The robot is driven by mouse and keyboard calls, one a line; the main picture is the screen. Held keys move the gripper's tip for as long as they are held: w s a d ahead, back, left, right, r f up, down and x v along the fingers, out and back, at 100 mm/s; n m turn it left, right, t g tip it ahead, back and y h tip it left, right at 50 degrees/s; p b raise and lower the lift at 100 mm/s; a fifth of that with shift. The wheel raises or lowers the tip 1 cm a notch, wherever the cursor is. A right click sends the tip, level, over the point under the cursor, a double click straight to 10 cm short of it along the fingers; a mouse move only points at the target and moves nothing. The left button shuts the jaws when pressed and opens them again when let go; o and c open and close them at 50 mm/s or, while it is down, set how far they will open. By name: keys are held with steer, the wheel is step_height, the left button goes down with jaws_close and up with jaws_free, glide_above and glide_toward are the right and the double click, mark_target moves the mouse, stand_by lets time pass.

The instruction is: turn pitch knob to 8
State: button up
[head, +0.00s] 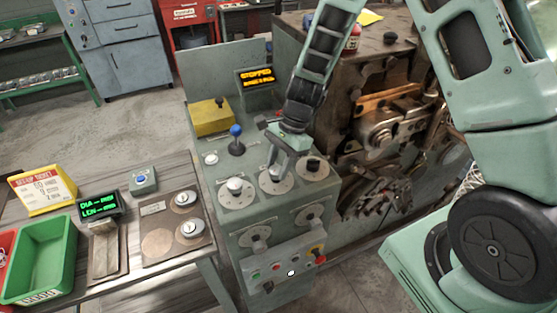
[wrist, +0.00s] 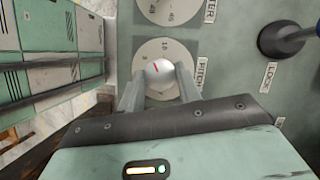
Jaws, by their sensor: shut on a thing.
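The pitch knob (wrist: 160,72) is a round silver-white cap with a short red mark, on a pale numbered dial (wrist: 146,52) labelled PITCH in the wrist view. My gripper (wrist: 159,84) has one finger on each side of the knob and is shut on it. A "10" shows near the dial's upper edge; fingers and the gripper body hide the lower part. In the head view my gripper (head: 279,163) reaches down to the middle dial (head: 275,181) of the console's top row, and hides the knob there.
Another dial with a knob (head: 235,186) sits left of it, and a dark knob (head: 313,164) right. A blue-balled lever (head: 236,140), labelled LOCK in the wrist view, stands behind. The console display (head: 256,77) reads STOPPED. Buttons (head: 277,266) line the front. A bench with a green bin (head: 40,258) stands left.

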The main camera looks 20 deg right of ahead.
steer(key=n+g+h, duration=0.1)
steer(key=n, duration=0.3)
steer(key=shift+w+n, duration=0.15)
steer(key=shift+n, duration=0.15)
steer(key=n, duration=0.2)
steer(key=n+g+h, duration=0.1)
steer(key=n, duration=0.1)
steer(key=shift+w+a+n+g, duration=0.1)
steer(key=shift+a+n+g, duration=0.05)
steer(key=shift+n+g, duration=0.15)
steer(key=n+h, duration=0.2)
steer(key=n, duration=0.2)
steer(key=shift+a+n+b, duration=0.15)
steer(key=shift+n+b, duration=0.15)
steer(key=shift+b, duration=0.05)
steer(key=shift+a+n+h+b, duration=0.1)
steer(key=shift+n+h+b, duration=0.5)
steer(key=shift+n, duration=1.5)
steer(key=shift+h, duration=0.3)
steer(key=o, duration=1)
steer(key=b+v, duration=0.4)
steer(key=v, duration=1.3)
steer(key=shift+w, duration=0.25)
